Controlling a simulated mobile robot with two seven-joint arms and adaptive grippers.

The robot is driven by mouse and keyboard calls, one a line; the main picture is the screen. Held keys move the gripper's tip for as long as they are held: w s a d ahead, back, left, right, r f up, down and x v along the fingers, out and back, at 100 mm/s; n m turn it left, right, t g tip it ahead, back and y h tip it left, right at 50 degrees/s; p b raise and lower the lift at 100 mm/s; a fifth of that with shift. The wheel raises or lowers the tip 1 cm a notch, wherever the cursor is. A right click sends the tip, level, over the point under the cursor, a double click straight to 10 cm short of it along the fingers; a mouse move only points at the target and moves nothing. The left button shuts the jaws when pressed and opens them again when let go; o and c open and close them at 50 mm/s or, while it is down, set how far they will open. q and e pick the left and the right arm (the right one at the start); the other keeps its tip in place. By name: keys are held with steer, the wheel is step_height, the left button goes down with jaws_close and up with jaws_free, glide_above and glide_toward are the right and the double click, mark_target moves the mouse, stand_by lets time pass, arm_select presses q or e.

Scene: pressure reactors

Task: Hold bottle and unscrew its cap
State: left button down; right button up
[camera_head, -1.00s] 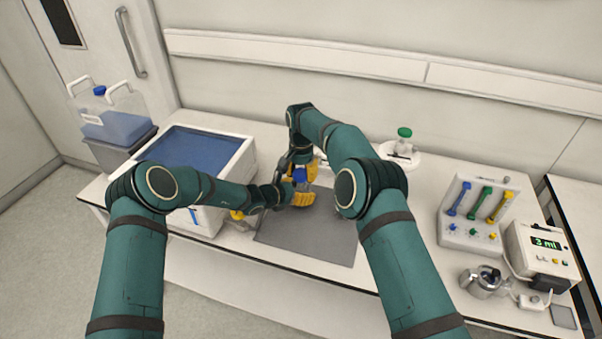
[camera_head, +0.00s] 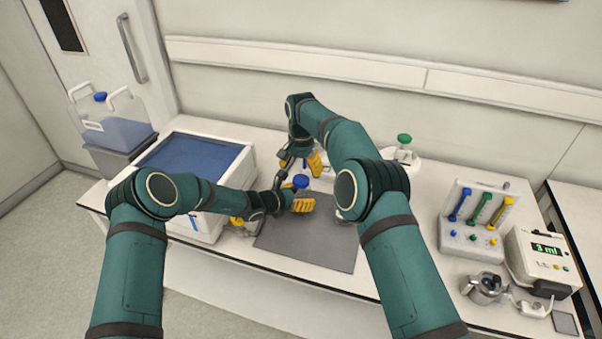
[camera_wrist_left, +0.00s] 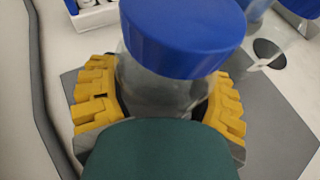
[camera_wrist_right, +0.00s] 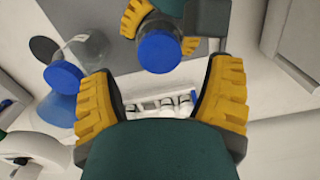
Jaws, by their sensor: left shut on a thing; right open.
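The clear bottle (camera_wrist_left: 160,90) has a wide blue cap (camera_wrist_left: 183,35) seated on its neck. In the head view the cap (camera_head: 300,181) shows above the grey mat (camera_head: 322,248). My left gripper (camera_head: 298,204) is shut around the bottle body, its yellow fingers on both sides below the cap. The cap also shows from above in the right wrist view (camera_wrist_right: 158,51). My right gripper (camera_wrist_right: 162,98) is open and empty, behind the bottle on the wall side in the head view (camera_head: 301,162). Its fingers are apart from the cap.
A white tub with a blue interior (camera_head: 195,158) stands left of the mat. A green-capped bottle (camera_head: 404,142) is behind my right arm.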

mark_target(301, 179)
steer(key=m, duration=0.1)
steer(key=r+m, duration=0.1)
steer(key=m, duration=0.1)
steer(key=shift+a+r, duration=0.15)
steer(key=shift+r, duration=0.05)
steer(key=m, duration=0.1)
steer(key=r+m, duration=0.1)
steer(key=m, duration=0.2)
steer(key=shift+d+r+m, duration=0.2)
steer(key=shift+r+m, duration=0.2)
steer(key=shift+f, duration=3.9)
steer(key=c, duration=1.3)
steer(key=n, duration=0.4)
steer(key=shift+n, duration=0.4)
steer(key=n, duration=0.5)
